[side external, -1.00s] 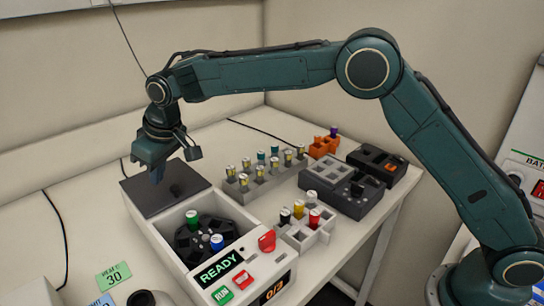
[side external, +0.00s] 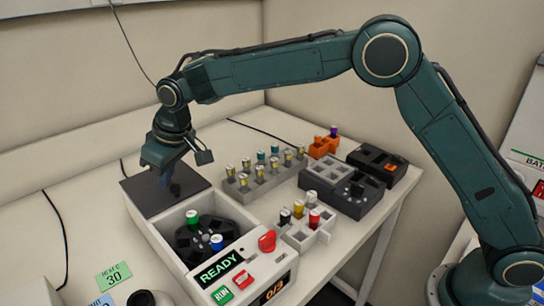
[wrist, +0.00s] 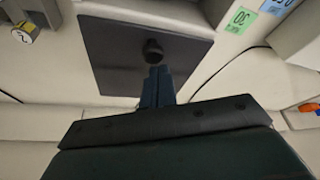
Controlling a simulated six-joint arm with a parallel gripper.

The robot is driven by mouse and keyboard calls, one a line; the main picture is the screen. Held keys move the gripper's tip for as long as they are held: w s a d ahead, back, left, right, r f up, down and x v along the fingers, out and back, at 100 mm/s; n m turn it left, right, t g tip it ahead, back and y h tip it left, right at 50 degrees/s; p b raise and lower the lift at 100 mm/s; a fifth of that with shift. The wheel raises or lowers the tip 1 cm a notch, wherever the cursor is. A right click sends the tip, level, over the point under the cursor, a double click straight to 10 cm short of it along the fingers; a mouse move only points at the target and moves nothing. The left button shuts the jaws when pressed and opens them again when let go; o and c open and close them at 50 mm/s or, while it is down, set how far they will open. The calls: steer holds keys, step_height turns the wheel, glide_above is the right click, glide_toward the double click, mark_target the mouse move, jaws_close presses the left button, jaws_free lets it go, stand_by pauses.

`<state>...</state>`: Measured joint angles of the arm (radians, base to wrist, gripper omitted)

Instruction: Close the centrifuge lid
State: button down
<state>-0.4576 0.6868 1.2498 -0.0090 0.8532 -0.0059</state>
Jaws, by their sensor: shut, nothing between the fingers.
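A round black knob (wrist: 153,48) stands up from the lid. My gripper (side external: 165,182) is shut and empty, pointing down low over the lid. In the wrist view its fingertips (wrist: 157,72) are right beside the knob; I cannot tell whether they touch it.
The front panel reads READY (side external: 220,268), with green and red buttons and a red knob (side external: 267,241). Right of the centrifuge stand a rack of several vials (side external: 262,186), a small rack with coloured caps (side external: 322,234) and grey blocks (side external: 337,191). Air above the bowl is clear.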

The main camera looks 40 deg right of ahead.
steer(key=s, duration=1.7)
steer(key=shift+s, duration=0.15)
step_height(320, 180, up, 10)
steer(key=shift+w+r, duration=0.15)
steer(key=shift+w, duration=0.2)
stand_by(0.9)
